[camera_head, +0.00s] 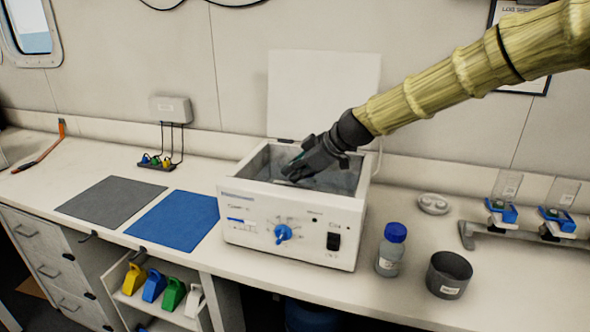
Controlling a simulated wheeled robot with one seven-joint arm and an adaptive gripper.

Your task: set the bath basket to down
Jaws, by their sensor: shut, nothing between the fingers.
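A white water bath (289,240) stands on the bench with its lid (322,92) raised upright behind it. Its front has a blue dial and a dark switch. My gripper (292,174) is shut and empty, reaching down into the bath's open tank from the upper right. Its fingertips are at or just inside the tank opening. The bath basket cannot be made out clearly; the gripper and tank wall cover part of the inside, so its height cannot be told.
A bottle with a blue cap (391,250) and a dark grey cup (448,275) stand right of the bath. A grey mat (110,201) and a blue mat (176,222) lie to the left. Slide-like holders (503,210) stand at the far right.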

